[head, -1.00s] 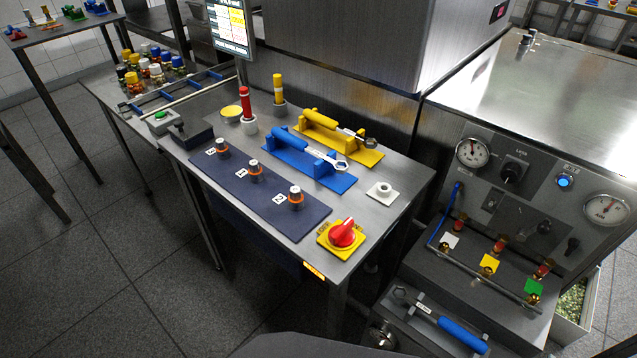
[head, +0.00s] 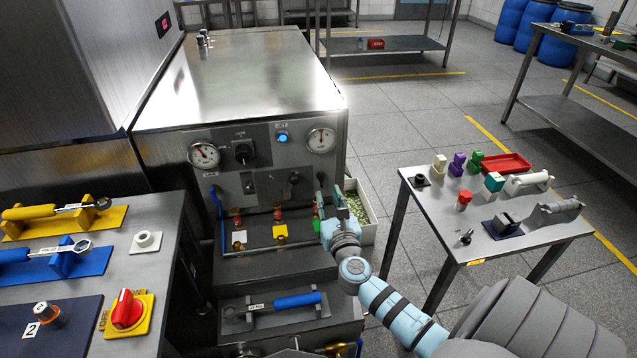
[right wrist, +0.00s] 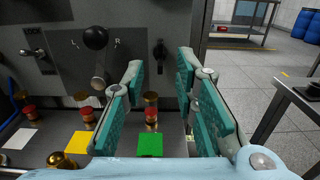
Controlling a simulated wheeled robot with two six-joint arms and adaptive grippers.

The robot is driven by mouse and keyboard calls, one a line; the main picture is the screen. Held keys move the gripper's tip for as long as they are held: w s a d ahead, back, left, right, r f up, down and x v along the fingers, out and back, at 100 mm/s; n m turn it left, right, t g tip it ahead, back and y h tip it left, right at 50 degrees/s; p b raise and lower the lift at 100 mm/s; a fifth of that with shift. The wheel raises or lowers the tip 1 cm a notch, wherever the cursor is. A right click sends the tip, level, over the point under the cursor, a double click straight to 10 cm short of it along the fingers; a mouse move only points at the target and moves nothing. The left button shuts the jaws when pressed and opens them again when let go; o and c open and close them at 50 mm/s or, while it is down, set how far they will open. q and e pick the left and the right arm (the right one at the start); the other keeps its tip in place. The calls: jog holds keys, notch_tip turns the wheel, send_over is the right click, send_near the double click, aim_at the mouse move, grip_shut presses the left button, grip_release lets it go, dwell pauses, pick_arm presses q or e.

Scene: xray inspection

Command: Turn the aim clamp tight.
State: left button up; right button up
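I cannot tell for sure which part is the aim clamp, as no readable label names it. My right gripper (head: 331,198) is in front of the right end of the grey machine's panel. Its two teal fingers stand apart with nothing between them in the right wrist view (right wrist: 160,72). Beyond the gap there is a small black handle (right wrist: 160,52) on the panel, apart from the fingers. Below it stands a red-and-brass valve (right wrist: 151,108) behind a green tag (right wrist: 150,143).
A blue-handled wrench (head: 298,301) lies on the lower step. A side table (head: 440,215) with small parts stands at right. A red switch (head: 127,309) is at left.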

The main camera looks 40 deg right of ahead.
aim_at(322, 179)
jog(key=b+x, duration=0.2)
jog(key=x, duration=0.6)
jog(key=shift+f, duration=0.1)
grip_shut()
